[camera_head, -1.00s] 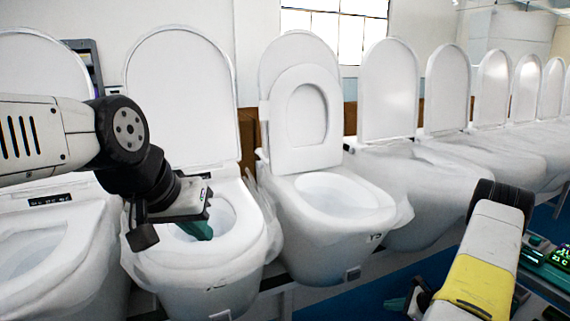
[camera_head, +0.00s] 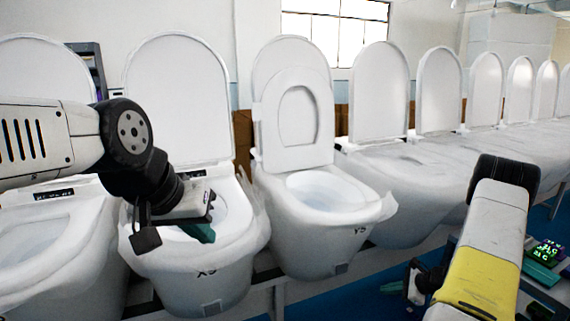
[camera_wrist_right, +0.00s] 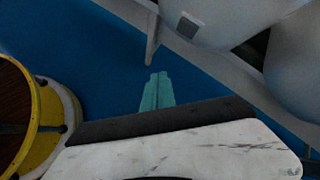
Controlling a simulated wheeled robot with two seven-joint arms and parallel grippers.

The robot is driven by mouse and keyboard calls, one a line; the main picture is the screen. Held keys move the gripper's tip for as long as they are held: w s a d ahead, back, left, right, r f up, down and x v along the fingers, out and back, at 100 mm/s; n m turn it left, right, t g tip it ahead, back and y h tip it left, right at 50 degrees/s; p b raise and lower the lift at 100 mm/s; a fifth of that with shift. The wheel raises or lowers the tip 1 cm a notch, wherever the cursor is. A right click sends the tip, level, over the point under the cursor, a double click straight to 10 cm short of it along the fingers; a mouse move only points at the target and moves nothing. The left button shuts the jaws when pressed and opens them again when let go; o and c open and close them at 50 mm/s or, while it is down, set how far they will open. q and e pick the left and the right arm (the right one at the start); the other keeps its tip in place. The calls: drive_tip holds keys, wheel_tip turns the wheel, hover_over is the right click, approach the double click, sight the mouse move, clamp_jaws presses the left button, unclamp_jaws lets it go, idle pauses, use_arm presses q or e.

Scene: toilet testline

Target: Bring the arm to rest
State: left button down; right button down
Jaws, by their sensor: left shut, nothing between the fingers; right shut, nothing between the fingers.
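My left gripper (camera_head: 201,232) is shut and empty. Its teal fingertips hang over the bowl of the second toilet (camera_head: 190,262) from the left in the head view. My right arm (camera_head: 486,245) comes up from the bottom right, and its right gripper (camera_head: 392,287) points left, low in front of the toilet row. In the right wrist view the teal fingers of the right gripper (camera_wrist_right: 157,92) are together with nothing between them, above the blue floor.
A row of white toilets with raised lids runs to the far right; the third toilet (camera_head: 325,215) also has its seat ring up. Electronics with green displays (camera_head: 545,252) sit at the right. A yellow-rimmed round object (camera_wrist_right: 45,125) is at left in the right wrist view. Blue floor (camera_wrist_right: 100,60) is clear.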

drive_tip(key=s+a+r+n+g, duration=0.15)
drive_tip(key=a+r+n, duration=0.5)
drive_tip(key=r, duration=0.75)
drive_tip(key=s+a+r+n+g, duration=0.1)
drive_tip(key=s+a+r+n, duration=0.2)
drive_tip(key=a+r+n, duration=0.75)
drive_tip(key=s+a+r+n+t+h, duration=0.2)
drive_tip(key=s+a+r+n+h, duration=0.1)
drive_tip(key=s+r, duration=1.4)
drive_tip(key=s+n+h, duration=0.1)
drive_tip(key=s+n, duration=0.1)
drive_tip(key=s, duration=0.2)
drive_tip(key=shift+s+h, duration=0.15)
drive_tip(key=shift+h, duration=0.15)
